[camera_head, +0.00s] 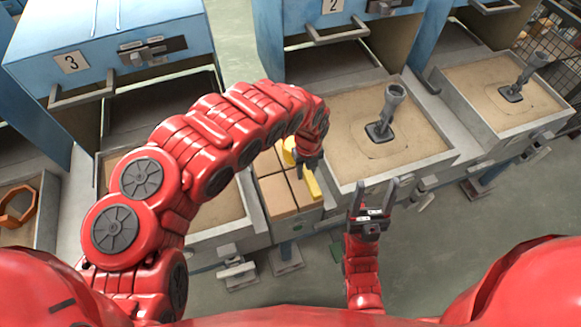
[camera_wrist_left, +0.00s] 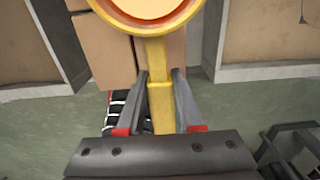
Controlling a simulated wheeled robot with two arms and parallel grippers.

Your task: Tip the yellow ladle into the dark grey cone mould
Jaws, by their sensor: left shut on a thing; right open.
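The yellow ladle (camera_head: 312,184) is held by its handle in my left gripper (camera_head: 310,163), over or on the tan blocks; I cannot tell whether it touches them. In the left wrist view the handle (camera_wrist_left: 159,84) lies between both fingers (camera_wrist_left: 160,76). The round bowl is cut off at the top and shows a pale orange inside. A grey cone-like piece (camera_head: 388,112) stands upright in the middle sand tray, and a similar one (camera_head: 520,78) stands in the right tray. I cannot tell which is the dark grey mould. My right gripper (camera_head: 375,197) is open and empty.
Tan blocks (camera_head: 276,196) fill a narrow grey box between the trays. The middle sand tray (camera_head: 345,172) has grey raised rims. Blue cabinets (camera_head: 115,50) with handles stand behind. An orange ring (camera_head: 17,206) lies at the far left. Green-grey floor is open in front.

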